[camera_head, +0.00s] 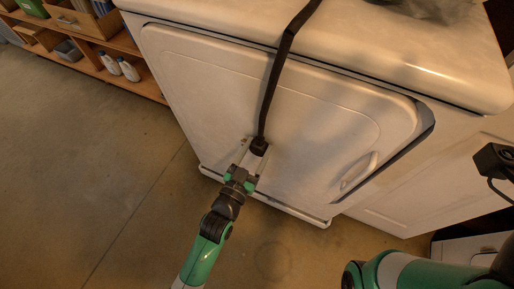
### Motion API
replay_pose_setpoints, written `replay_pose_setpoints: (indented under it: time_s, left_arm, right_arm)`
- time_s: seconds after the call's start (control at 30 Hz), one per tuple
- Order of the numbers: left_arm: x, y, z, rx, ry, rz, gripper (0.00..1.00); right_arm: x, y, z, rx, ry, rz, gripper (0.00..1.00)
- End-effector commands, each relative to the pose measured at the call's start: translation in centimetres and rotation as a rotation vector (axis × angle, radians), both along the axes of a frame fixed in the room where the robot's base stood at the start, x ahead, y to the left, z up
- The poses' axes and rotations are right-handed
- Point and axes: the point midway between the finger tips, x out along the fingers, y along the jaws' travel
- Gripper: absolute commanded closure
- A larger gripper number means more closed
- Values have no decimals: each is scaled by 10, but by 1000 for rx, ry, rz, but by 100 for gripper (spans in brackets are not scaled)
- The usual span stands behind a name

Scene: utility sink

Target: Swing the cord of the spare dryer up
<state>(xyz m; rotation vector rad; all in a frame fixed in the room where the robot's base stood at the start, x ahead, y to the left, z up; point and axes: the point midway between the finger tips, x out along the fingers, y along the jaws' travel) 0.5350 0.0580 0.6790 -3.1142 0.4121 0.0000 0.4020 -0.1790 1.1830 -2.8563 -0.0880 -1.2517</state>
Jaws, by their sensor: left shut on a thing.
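The spare dryer (225,95) is a white machine, seen from above at an angle, with a large front door. Its black cord (282,60) comes over the top edge and hangs down across the door. The cord ends in a black plug (259,146) low on the door. My left gripper (256,153) is shut on the plug end, in front of the lower door. The cord runs up from it nearly straight, with a slight bend at the top edge. My right arm (430,272) shows at the bottom right, but its gripper is not visible.
The door handle (359,170) is at the door's lower right. Another white machine (395,205) stands to the right. Wooden shelves (125,45) with bottles and boxes stand at the upper left. A grey item (440,8) lies on the dryer top. The concrete floor (80,150) at left is clear.

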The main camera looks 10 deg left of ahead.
Motion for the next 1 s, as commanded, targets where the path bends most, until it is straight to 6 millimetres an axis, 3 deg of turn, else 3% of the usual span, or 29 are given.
replay_pose_setpoints:
  time_s: [0.27,0.47,0.67,1.0]
  left_arm:
    - [0,0,0,0,1,0,100]
    - [-7,2,5,5,20,0,100]
    - [-28,8,14,23,85,0,100]
    - [-93,25,38,75,280,0,100]
  right_arm:
    - [0,0,1,0,0,0,50]
    - [0,0,15,0,0,0,50]
    - [0,0,56,0,0,0,50]
    - [0,0,166,0,0,0,50]
